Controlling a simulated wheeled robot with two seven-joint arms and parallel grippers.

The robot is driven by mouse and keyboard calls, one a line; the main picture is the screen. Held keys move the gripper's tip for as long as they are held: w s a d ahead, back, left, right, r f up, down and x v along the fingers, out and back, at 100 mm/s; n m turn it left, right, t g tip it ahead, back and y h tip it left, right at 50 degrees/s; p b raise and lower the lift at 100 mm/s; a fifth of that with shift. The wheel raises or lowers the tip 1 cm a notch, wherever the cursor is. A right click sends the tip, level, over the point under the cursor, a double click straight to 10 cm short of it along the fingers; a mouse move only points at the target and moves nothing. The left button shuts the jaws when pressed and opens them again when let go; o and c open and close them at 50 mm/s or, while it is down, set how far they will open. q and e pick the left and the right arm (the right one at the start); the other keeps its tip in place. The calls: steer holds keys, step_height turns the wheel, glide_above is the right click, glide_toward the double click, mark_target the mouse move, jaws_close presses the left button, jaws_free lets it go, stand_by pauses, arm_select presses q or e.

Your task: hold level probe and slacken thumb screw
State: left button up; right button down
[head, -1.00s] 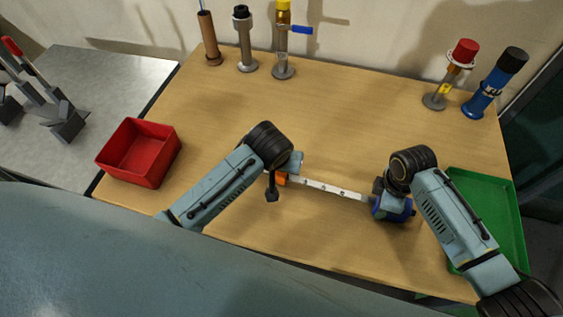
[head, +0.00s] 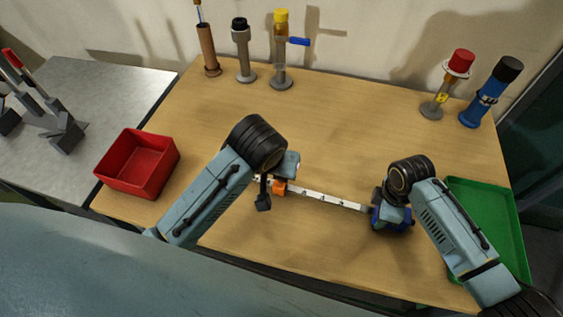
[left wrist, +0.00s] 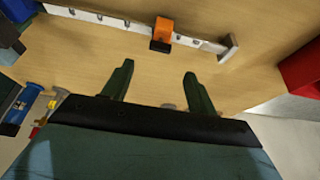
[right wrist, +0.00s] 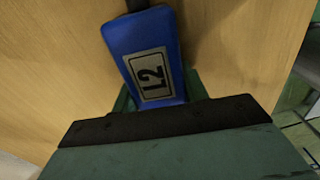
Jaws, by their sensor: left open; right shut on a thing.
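The level probe has a blue body (head: 392,222) labelled L2 (right wrist: 150,75) and a pale, marked bar (head: 325,198) reaching left from it. An orange block with a dark lower part sits on the bar (left wrist: 163,27); it also shows in the head view (head: 279,188). I cannot tell which part is the thumb screw. My right gripper (right wrist: 158,90) is shut on the blue body. My left gripper (left wrist: 158,70) is open and empty, with its fingers pointing towards the orange block and apart from it in the left wrist view. In the head view my left wrist partly hides the bar's left end.
A red bin (head: 138,163) stands at the table's left edge and a green tray (head: 490,225) at its right. Several upright instruments, such as a blue cylinder (head: 490,95), stand along the back. The middle of the wooden table (head: 350,120) is clear.

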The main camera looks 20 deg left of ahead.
arm_select(q)
steer(key=v, duration=0.3)
steer(key=shift+s+r, duration=0.15)
steer(key=shift+r, duration=0.2)
arm_select(e)
steer(key=c, duration=0.7)
jaws_free()
step_height(320, 180, up, 12)
steer(key=shift+r, duration=0.1)
